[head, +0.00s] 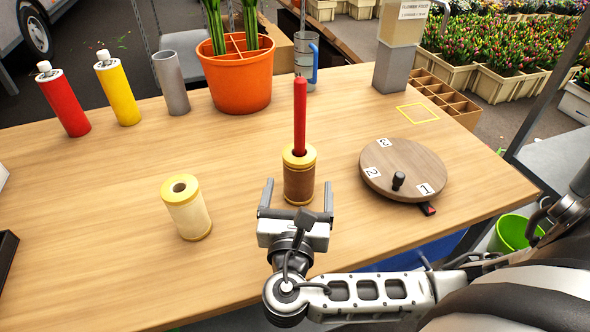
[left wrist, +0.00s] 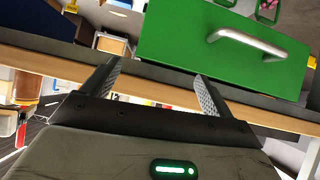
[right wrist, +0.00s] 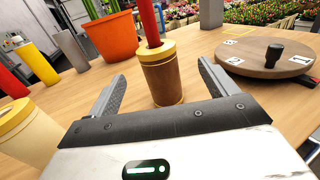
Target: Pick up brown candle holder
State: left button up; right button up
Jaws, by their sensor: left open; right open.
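The brown candle holder (head: 299,182) is a brown spool-like cylinder with yellow ends, upright on the wooden table. A red candle (head: 300,115) stands in its top. My right gripper (head: 297,195) is open just in front of the holder. In the right wrist view the brown candle holder (right wrist: 162,80) is upright just beyond and between the two open fingers (right wrist: 160,90), not gripped. My left gripper is out of the head view. In the left wrist view it (left wrist: 155,90) is open and empty, facing a green drawer-like front with a metal handle (left wrist: 243,42).
A cream spool holder (head: 187,208) stands left of the brown one. A round wooden board with numbers (head: 420,165) and a dark knob lies to the right. An orange pot (head: 238,82), a grey cylinder (head: 171,84), and yellow (head: 118,90) and red bottles (head: 63,100) stand behind.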

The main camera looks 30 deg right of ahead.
aim_at(301, 168)
jog(key=x, duration=0.6)
jog(key=shift+a+f+x, duration=0.1)
jog(key=shift+x, duration=1.35)
jog(key=shift+a+f+x, duration=0.1)
jog(key=shift+f+x, duration=0.05)
jog(key=shift+x, duration=1.3)
jog(key=shift+w, duration=0.15)
jog(key=c, duration=1.4)
jog(key=shift+c, duration=0.8)
jog(key=shift+r, duration=0.1)
